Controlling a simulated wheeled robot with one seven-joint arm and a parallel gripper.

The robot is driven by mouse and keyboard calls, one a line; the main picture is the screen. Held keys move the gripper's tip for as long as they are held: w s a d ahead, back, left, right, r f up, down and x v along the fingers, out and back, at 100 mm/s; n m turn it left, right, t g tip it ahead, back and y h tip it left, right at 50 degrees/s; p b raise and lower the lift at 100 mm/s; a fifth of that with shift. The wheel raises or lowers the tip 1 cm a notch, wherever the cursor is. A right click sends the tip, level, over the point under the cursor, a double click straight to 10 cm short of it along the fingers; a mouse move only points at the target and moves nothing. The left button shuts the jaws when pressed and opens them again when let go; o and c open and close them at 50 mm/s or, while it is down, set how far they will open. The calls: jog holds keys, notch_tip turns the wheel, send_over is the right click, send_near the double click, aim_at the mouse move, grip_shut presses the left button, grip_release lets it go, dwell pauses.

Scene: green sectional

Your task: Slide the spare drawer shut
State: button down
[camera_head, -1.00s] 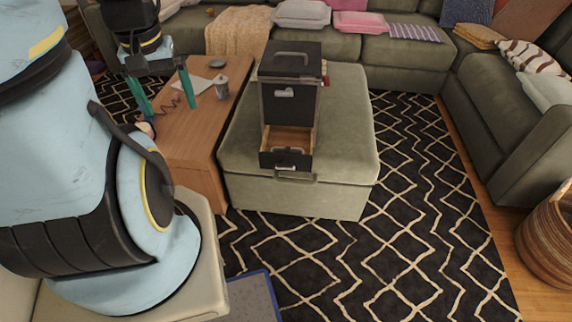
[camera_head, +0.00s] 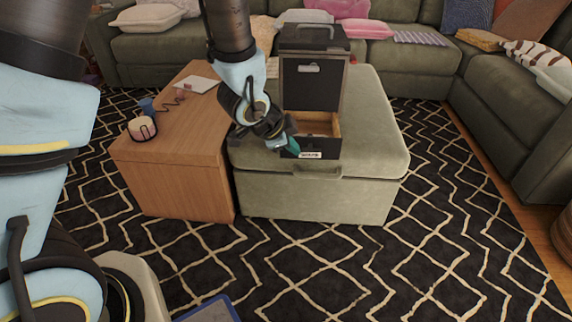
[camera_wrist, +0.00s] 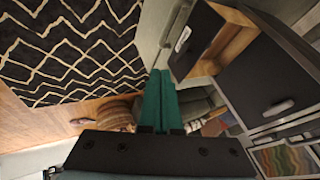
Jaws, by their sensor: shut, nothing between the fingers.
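A small black cabinet (camera_head: 314,82) stands on the green ottoman. Its bottom drawer (camera_head: 313,150) is pulled out, its wooden inside showing above the black front and pale handle. My gripper (camera_head: 292,149) is at the left part of the drawer front, its green fingers pointing toward it. In the wrist view the fingers (camera_wrist: 164,74) are together and empty, with their tips close to the drawer front (camera_wrist: 182,52). I cannot tell whether they touch it. The closed upper front (camera_wrist: 270,75) with its handle also shows there.
The green ottoman (camera_head: 372,150) has bare top on the right. A wooden coffee table (camera_head: 180,150) adjoins it on the left, carrying a candle jar (camera_head: 142,128) and a blue cup (camera_head: 147,104). Green sofas (camera_head: 400,62) stand behind and to the right. Patterned rug lies in front.

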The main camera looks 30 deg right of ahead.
aim_at(309, 152)
jog(key=shift+w+d+r+x, duration=0.25)
jog(key=shift+w+x, duration=0.1)
jog(key=shift+x, duration=1.7)
jog(key=shift+w+d+r+x, duration=0.2)
jog(key=shift+w+x, duration=0.2)
jog(key=shift+x, duration=1.65)
jog(key=shift+w+d+r+x, duration=0.25)
jog(key=shift+w+x, duration=0.1)
jog(key=shift+x, duration=1.7)
